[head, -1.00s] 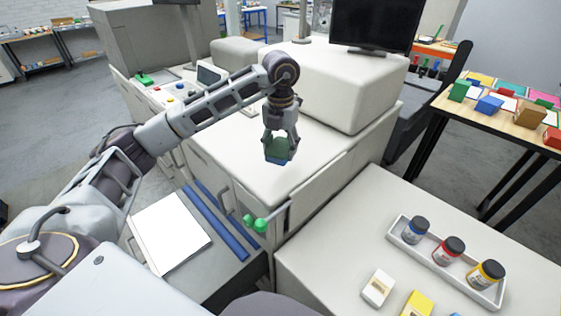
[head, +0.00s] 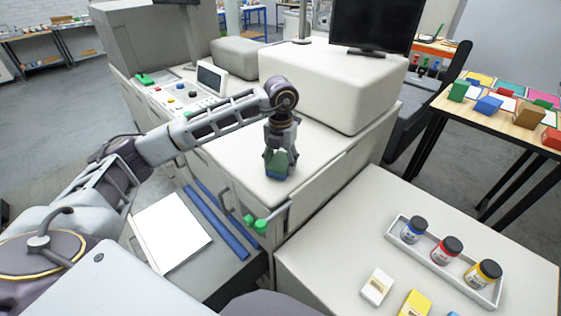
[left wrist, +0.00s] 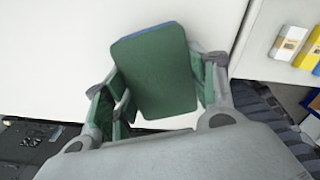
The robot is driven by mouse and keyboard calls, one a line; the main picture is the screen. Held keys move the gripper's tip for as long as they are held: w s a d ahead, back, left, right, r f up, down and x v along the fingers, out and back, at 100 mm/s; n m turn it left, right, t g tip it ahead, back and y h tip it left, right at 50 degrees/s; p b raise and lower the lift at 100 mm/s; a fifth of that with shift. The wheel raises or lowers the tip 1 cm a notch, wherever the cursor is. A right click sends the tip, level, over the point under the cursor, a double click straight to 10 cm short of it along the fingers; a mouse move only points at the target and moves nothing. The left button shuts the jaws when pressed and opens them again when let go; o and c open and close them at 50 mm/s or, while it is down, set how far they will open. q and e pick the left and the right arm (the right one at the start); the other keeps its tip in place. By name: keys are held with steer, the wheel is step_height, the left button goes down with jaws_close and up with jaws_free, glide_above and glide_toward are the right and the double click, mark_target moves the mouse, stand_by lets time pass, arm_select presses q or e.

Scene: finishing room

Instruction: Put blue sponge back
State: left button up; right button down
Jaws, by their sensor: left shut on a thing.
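My left gripper (head: 280,166) is shut on a block-shaped sponge with a dark green top and a blue underside (head: 277,174). It holds the sponge over the white top of the machine cabinet (head: 225,150), near its front edge. I cannot tell whether the sponge touches that top. In the left wrist view the sponge's green face (left wrist: 155,75) fills the space between the green-padded fingers of the left gripper (left wrist: 160,92), with a thin blue edge showing. My right gripper is not in view.
A white tray (head: 395,234) with blue, red and yellow jars stands on the right counter (head: 330,225). White (head: 377,287) and yellow (head: 415,304) blocks lie before it. A large raised white housing (head: 330,85) stands behind my gripper. Green handles (head: 256,224) stick out below the cabinet edge.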

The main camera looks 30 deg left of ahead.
mark_target(281, 161)
arm_select(q)
steer(key=shift+f, duration=0.2)
steer(key=shift+f, duration=0.15)
steer(key=o, duration=0.9)
steer(key=shift+r, duration=0.2)
step_height(281, 161, up, 10)
steer(key=shift+f+b, duration=0.15)
steer(key=shift+b, duration=0.8)
steer(key=shift+r, duration=1.1)
